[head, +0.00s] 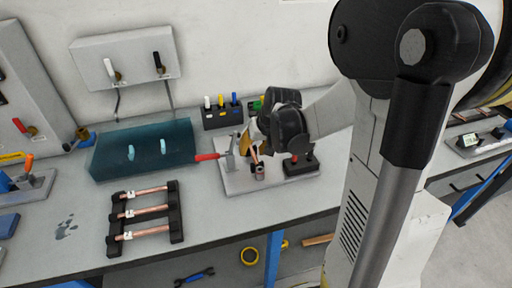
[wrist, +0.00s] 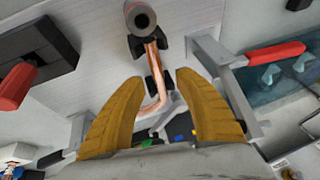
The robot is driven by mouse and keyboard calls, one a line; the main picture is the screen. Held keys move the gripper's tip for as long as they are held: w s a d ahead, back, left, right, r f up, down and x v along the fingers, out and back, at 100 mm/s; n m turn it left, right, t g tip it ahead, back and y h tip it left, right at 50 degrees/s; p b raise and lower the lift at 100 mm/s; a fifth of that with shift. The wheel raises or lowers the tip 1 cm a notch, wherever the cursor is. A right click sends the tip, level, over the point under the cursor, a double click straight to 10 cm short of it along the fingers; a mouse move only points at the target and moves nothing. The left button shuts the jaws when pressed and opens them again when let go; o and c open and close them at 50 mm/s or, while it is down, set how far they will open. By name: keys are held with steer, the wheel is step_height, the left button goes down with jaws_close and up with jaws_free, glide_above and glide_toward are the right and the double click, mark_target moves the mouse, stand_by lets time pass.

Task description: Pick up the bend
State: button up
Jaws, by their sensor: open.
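The bend is a copper tube with a curved lower end in the wrist view (wrist: 154,75); its open dark end faces the camera near the top. In the head view, a small part of the bend (head: 254,155) shows at the grey fixture plate (head: 232,184). My gripper has yellow fingers, spread open in the wrist view (wrist: 158,80), with the bend running between and past their tips. I see no finger closed on it. In the head view, my gripper (head: 248,142) is over the plate, and my wrist hides much of the bend.
A clamp with a red handle (head: 207,157) stands left of my gripper, and a black block with a red knob (head: 300,165) right of it. A black rack (head: 176,212) holds copper tubes at the front. A teal translucent box (head: 110,158) is behind the rack.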

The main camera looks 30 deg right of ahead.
steer(key=shift+f, duration=0.25)
stand_by(0.3)
jaws_close()
